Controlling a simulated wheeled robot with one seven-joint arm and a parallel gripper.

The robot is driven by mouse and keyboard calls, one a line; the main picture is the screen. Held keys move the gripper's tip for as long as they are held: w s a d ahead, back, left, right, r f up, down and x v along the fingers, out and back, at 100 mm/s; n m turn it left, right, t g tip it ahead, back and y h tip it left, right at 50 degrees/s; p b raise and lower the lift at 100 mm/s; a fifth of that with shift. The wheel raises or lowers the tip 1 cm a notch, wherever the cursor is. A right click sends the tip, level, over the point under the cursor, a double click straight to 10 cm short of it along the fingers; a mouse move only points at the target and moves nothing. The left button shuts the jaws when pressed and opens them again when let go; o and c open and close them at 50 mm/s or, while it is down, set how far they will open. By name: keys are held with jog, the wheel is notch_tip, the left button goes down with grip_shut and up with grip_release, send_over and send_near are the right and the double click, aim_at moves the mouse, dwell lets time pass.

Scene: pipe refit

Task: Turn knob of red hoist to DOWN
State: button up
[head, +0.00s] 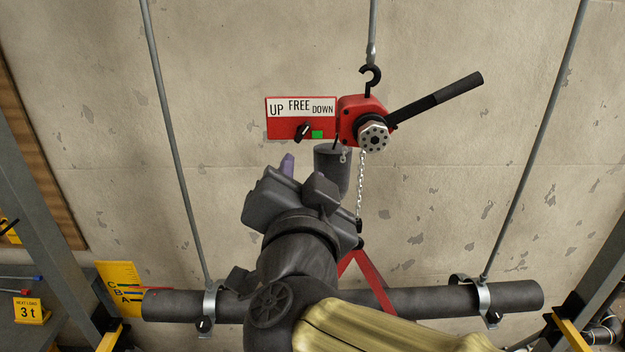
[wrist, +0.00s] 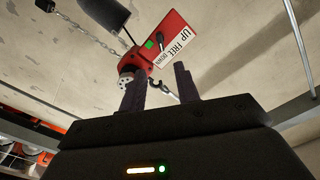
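The red hoist (head: 350,120) hangs from a hook in front of the wall, with a long black lever (head: 435,102) to its right. Its red panel with a white UP, FREE, DOWN label (head: 300,106) is at its left. The small black knob (head: 303,130) sits below the label, tilted toward upper right; which word it marks is unclear. The knob also shows in the wrist view (wrist: 159,41). My gripper (wrist: 157,80) is open and empty, its fingers apart, below and short of the panel. In the head view my wrist hides most of the fingers.
A green square (head: 317,134) sits beside the knob. A chain (head: 361,185) hangs from the hoist near a dark cylinder (head: 333,160). A horizontal pipe (head: 430,300) hangs in clamps on two rods. The wall left of the panel is clear.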

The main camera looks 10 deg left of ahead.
jog(key=p+v, duration=0.4)
jog(key=p, duration=0.1)
dwell(0.4)
jog(key=shift+w, duration=0.1)
jog(key=w+d+f+n+g+b, duration=0.1)
jog(key=w+d+f+n+g, duration=0.25)
jog(key=w+f, duration=0.4)
jog(key=w+d+f+n+g, duration=0.2)
jog(key=w+d+f+g, duration=0.15)
jog(key=f, duration=0.65)
jog(key=s+d+f+g+h, duration=0.2)
jog(key=s+d+f+g, duration=0.1)
jog(key=d+f, duration=0.4)
jog(key=s+d+f+m+g+h+b, duration=0.1)
jog(key=s+d+f+g+h, duration=0.1)
jog(key=s+d+f+g, duration=0.2)
jog(key=d+f+g, duration=0.1)
jog(key=d+f, duration=0.2)
jog(key=d, duration=0.3)
jog(key=shift+d, duration=0.35)
